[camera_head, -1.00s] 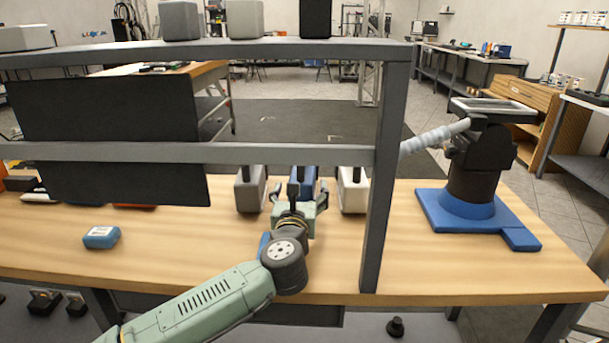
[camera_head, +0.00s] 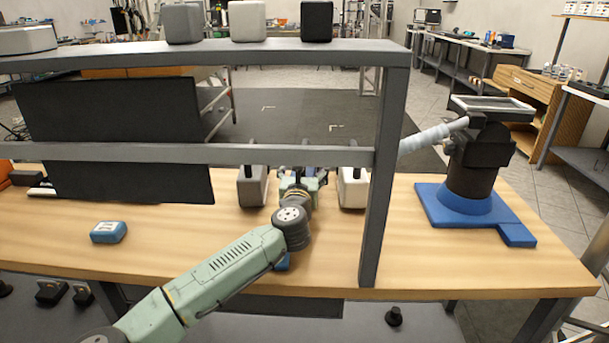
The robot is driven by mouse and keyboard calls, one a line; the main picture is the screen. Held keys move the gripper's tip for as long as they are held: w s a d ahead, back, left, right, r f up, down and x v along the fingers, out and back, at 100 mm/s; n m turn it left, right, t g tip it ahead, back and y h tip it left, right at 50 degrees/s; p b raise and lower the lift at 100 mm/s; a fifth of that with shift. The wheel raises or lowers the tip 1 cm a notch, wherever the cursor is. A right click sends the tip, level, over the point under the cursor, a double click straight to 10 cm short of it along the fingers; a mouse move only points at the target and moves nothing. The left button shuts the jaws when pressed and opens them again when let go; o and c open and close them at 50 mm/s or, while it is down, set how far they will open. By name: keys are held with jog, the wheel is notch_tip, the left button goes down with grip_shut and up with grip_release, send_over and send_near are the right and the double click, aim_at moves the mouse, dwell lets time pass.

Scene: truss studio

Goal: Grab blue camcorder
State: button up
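A blue object (camera_head: 318,172), which may be the blue camcorder, stands on the table behind the frame's middle bar. It sits between a grey one (camera_head: 252,188) and a white one (camera_head: 352,188). My gripper and the bar hide most of it. My gripper (camera_head: 302,177) is right in front of it, pointing away from the camera. Its fingers look spread apart, one to each side. Whether they touch the blue object is hidden. A small blue box with a pale label (camera_head: 108,232) lies on the table at the left.
A grey metal frame (camera_head: 372,225) has an upright right of my gripper and bars (camera_head: 320,155) above it. A black panel (camera_head: 120,140) hangs at left. A blue-based device (camera_head: 470,205) stands at right. The front table is mostly clear.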

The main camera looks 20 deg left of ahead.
grip_shut()
jog(key=shift+r, duration=0.15)
dwell(0.9)
